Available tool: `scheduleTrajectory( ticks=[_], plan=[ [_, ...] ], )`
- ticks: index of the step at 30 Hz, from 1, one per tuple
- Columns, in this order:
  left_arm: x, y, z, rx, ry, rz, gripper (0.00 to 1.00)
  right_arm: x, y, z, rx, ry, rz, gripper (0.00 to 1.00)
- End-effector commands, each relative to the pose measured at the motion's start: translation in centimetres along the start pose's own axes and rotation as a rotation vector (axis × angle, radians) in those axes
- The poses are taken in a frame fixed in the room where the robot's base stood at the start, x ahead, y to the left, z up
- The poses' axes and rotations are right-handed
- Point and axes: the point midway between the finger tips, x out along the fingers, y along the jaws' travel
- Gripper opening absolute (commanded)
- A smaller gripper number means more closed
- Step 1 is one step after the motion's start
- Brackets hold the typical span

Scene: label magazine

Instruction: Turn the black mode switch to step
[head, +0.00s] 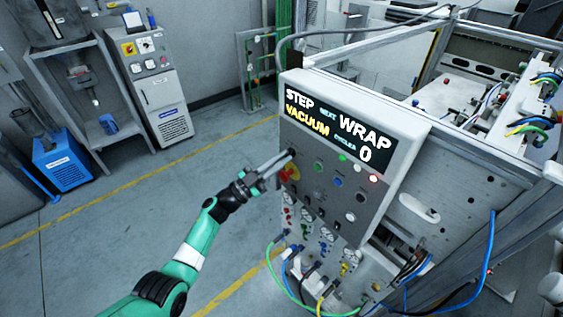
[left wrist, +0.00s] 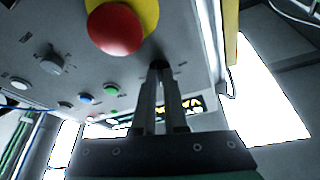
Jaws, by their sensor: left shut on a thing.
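The black mode switch (head: 292,151) sits at the upper left of the grey control panel (head: 300,190), just below the display. My left gripper (head: 283,159) reaches it from the left and is shut on it. In the left wrist view, the fingertips (left wrist: 159,72) close around the dark switch (left wrist: 159,64), which is mostly hidden between them. Its pointer direction cannot be made out. The display (head: 335,127) reads STEP, VACUUM, NEXT WRAP and a 0. My right gripper is not in view.
A red emergency button (left wrist: 115,28) on a yellow plate is close beside the fingers. Green (left wrist: 111,90) and blue (left wrist: 86,98) buttons lie nearby. Gauges and hoses hang below the panel.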

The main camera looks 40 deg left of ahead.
Motion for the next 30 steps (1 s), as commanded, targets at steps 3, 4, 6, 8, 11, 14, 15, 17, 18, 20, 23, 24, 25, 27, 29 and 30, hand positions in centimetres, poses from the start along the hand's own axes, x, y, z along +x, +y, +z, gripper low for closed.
scheduleTrajectory(
  ticks=[3,4,6,8,11,14,15,17,18,20,23,24,25,27,29,30],
  plan=[
    [0.01,-0.04,-0.01,0.023,0.001,0.009,0.00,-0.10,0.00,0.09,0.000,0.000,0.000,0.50],
    [0.01,-0.04,-0.01,0.027,0.001,0.011,0.00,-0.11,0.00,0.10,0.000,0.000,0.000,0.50],
    [0.02,-0.04,-0.03,0.033,0.001,0.014,0.00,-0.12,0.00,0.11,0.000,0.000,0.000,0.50],
    [0.02,-0.03,-0.04,0.036,0.001,0.015,0.00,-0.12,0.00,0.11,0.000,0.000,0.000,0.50],
    [0.03,-0.04,-0.05,0.037,0.001,0.015,0.00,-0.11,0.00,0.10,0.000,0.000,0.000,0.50],
    [0.03,-0.04,-0.06,0.036,0.001,0.015,0.00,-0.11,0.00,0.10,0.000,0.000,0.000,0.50],
    [0.04,-0.04,-0.06,0.036,0.001,0.015,0.00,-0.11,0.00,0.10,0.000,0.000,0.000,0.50],
    [0.04,-0.04,-0.06,0.036,0.001,0.015,0.00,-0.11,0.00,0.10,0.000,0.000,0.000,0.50],
    [0.04,-0.05,-0.07,0.036,0.001,0.015,0.14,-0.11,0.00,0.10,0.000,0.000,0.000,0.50],
    [0.04,-0.05,-0.07,0.035,0.001,0.015,0.24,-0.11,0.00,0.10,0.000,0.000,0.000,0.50],
    [0.03,-0.05,-0.06,0.035,0.001,0.014,0.40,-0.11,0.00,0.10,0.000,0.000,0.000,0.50],
    [0.03,-0.05,-0.05,0.035,0.001,0.014,0.40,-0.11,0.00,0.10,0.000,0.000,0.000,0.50],
    [0.03,-0.05,-0.05,0.035,0.001,0.014,0.40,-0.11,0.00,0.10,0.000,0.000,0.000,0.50],
    [0.03,-0.05,-0.04,0.035,0.001,0.014,0.40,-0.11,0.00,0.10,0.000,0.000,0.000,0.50],
    [0.02,-0.05,-0.04,0.035,0.001,0.014,0.40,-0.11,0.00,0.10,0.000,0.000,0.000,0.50],
    [0.01,-0.05,-0.03,0.035,0.001,0.014,0.40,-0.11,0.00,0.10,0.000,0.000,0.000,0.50]
  ],
)
